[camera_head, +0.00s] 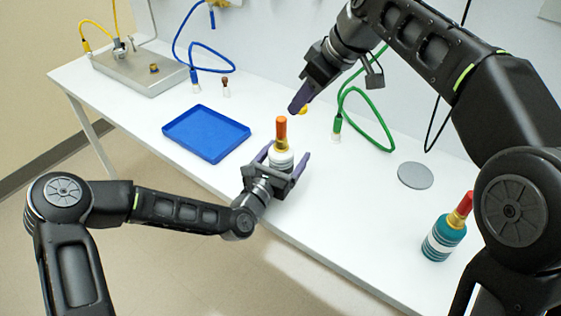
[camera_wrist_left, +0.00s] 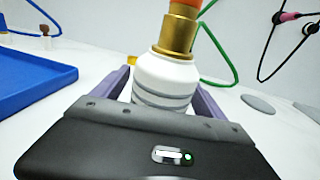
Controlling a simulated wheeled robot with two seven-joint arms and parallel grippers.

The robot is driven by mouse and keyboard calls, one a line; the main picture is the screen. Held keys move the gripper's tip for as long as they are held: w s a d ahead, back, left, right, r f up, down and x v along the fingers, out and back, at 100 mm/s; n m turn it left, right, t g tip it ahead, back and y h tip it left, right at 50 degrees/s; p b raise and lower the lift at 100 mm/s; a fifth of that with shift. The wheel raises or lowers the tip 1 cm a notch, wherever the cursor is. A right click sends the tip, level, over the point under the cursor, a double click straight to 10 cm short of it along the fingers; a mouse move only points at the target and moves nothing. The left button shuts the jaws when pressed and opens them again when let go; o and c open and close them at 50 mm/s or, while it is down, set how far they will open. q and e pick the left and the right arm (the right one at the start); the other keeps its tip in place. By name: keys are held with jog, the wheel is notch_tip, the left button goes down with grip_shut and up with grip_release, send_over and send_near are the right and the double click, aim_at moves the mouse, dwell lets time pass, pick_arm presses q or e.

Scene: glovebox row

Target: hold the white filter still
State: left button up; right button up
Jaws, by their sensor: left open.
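The white filter (camera_head: 280,156) stands upright on the white bench near its front edge, with a gold collar and an orange top. It also shows in the left wrist view (camera_wrist_left: 166,76), with grey bands low on its white body. My left gripper (camera_head: 284,161) is open, its purple fingers on either side of the filter's body; I cannot tell whether they touch it. My right gripper (camera_head: 299,103) hangs above and behind the filter, apart from its orange top. I cannot tell whether its jaws are open.
A blue tray (camera_head: 207,134) lies left of the filter. A teal bottle with a red top (camera_head: 444,232) stands to the right, near a grey disc (camera_head: 415,175). A green cable (camera_head: 373,113) and blue cable (camera_head: 190,37) lie behind. A metal box (camera_head: 137,70) is at the far left.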

pick_arm(q)
jog(key=shift+w, duration=0.1)
jog(key=shift+c, duration=0.4)
jog(key=c, duration=1.6)
